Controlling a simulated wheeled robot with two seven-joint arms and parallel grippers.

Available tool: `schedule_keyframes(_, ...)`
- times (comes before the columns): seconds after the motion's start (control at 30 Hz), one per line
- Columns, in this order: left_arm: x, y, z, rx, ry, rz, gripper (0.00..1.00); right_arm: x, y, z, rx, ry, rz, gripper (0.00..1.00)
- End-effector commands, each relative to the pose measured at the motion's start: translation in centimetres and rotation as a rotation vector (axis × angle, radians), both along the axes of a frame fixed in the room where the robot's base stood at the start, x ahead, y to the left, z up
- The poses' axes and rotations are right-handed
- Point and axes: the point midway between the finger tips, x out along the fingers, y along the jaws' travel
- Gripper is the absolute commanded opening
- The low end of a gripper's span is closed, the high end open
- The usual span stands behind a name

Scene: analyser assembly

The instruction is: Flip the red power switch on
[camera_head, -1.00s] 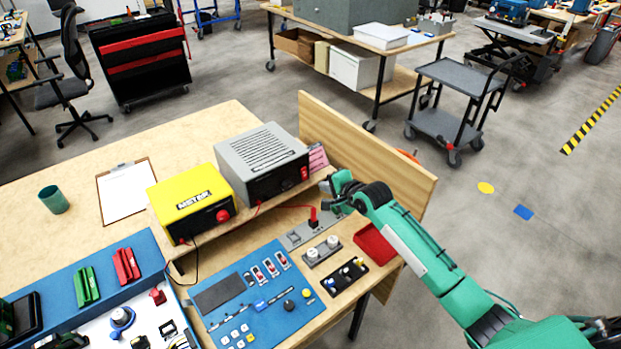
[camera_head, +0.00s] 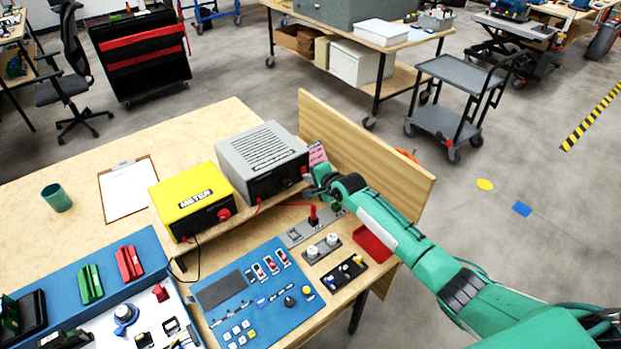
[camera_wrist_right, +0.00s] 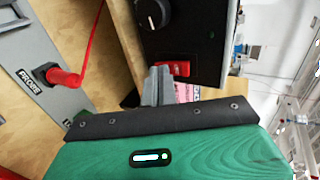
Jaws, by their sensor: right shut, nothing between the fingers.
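The grey power supply (camera_head: 262,160) stands on the wooden shelf, its black front facing my right arm. Its red power switch shows in the right wrist view (camera_wrist_right: 177,68), low on the black front panel beside a black knob (camera_wrist_right: 153,13). My right gripper (camera_head: 308,181) is at the right end of that front panel. In the wrist view its grey fingers (camera_wrist_right: 158,74) are shut and empty. Their tips lie just at the switch's left edge; I cannot tell whether they touch it. In the head view the gripper mostly hides the switch. My left gripper is out of view.
The yellow meter (camera_head: 188,200) stands left of the supply. A red probe (camera_head: 313,213) stands upright in a grey holder below my gripper, with a red cable. A wooden back board (camera_head: 370,150) rises close behind my right arm.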

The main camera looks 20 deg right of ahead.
Motion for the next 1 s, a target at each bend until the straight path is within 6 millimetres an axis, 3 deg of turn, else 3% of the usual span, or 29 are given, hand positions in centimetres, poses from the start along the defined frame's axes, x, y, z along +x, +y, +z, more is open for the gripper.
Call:
schedule_keyframes(0.27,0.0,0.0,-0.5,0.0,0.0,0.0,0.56,0.0,0.0,-0.3,0.006,-0.012,-0.001,0.0)
schedule_keyframes(0.5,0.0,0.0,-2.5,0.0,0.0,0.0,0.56,0.4,0.2,-0.9,0.031,-0.075,-0.001,0.0)
schedule_keyframes(1.0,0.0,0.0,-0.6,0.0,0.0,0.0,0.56,0.5,0.2,1.0,0.027,-0.073,0.0,0.0)
